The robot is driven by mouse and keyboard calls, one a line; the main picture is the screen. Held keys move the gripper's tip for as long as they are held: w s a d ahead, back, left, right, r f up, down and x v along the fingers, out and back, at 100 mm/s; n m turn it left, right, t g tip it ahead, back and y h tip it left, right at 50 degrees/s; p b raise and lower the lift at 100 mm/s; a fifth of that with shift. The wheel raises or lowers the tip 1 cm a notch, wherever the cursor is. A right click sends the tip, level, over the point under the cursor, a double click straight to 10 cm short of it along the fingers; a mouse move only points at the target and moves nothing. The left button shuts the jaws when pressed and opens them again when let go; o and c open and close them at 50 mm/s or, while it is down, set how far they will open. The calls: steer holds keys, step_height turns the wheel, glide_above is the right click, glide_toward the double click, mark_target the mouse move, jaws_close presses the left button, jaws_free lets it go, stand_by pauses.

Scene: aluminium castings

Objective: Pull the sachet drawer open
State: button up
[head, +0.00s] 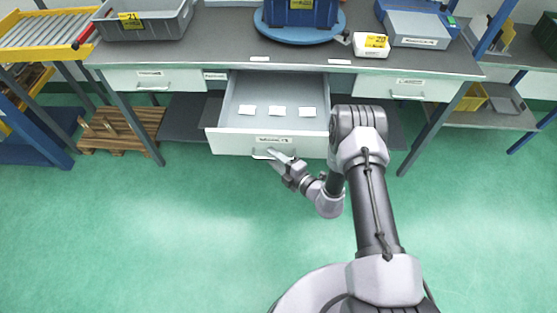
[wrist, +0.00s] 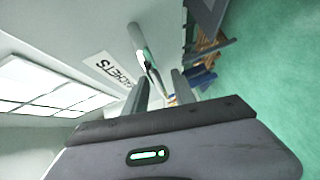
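The sachet drawer (head: 225,140) is the middle drawer under the bench and stands well out, with three small white sachets (head: 277,111) lying on its floor. Its front carries a label, which reads SACHETS in the wrist view (wrist: 114,69), and a pale bar handle (head: 259,154). My gripper (head: 279,158) is at the handle, just in front of the drawer front. In the wrist view the two fingers (wrist: 161,76) are apart, with the handle (wrist: 137,38) at their tips. I cannot tell whether a finger touches it.
Closed drawers sit to the left (head: 153,80) and right (head: 405,88). The bench top (head: 220,42) carries a grey bin (head: 150,22), a blue turntable (head: 300,36) and white boxes. A wooden pallet (head: 118,130) lies under the bench at left. The green floor (head: 150,230) before the drawer is clear.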

steer(key=p+v, duration=0.4)
steer(key=v, duration=1.3)
steer(key=shift+s, duration=0.15)
steer(key=a+r+n+g+y, duration=0.2)
steer(key=r+n+g, duration=0.1)
steer(key=r+n, duration=0.45)
steer(key=a+r+n+g+y, duration=0.2)
steer(key=a+r+n+g, duration=0.15)
steer(key=r+n, duration=0.35)
steer(key=s+a+r+n+g+h, duration=0.25)
steer(key=s+r+n+g, duration=0.25)
steer(key=r+n, duration=0.5)
steer(key=s+d+r+n+t+h+b, duration=0.1)
steer(key=s+d+r+n+t+h, duration=0.1)
steer(key=s+d+r+n+h, duration=0.2)
steer(key=s+d+r+n+t+h, duration=0.3)
steer(key=s+r+n+h, duration=0.4)
steer(key=n, duration=0.7)
step_height(320, 180, up, 3)
steer(key=shift+s+d+f+b, duration=0.2)
steer(key=shift+d+b, duration=0.15)
steer(key=shift+d, duration=0.5)
